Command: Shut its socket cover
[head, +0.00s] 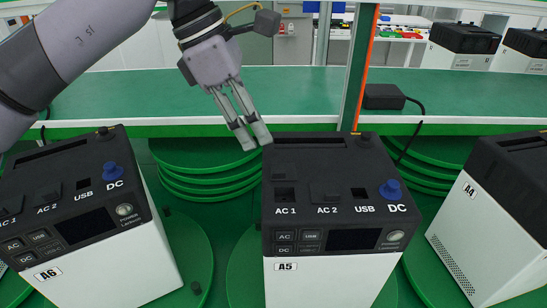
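The A5 power station (335,250) stands in the middle, white with a black top. Its AC 1 socket (285,195) shows uncovered, and a dark flap (285,172) appears to lie folded back behind it. The AC 2 socket is under a dark cover (325,191). The USB port (359,192) shows open, and a blue cap (391,188) sits at DC. My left gripper (255,141) is above and behind A5's back left corner, its fingertips close together with nothing between them. It appears apart from the flap. My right gripper is not in view.
Power station A6 (90,240) stands at the left and A4 (490,225) at the right, on green turntables. A green shelf (310,95) with a black adapter (384,96) runs behind. An orange-edged post (359,70) rises behind A5.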

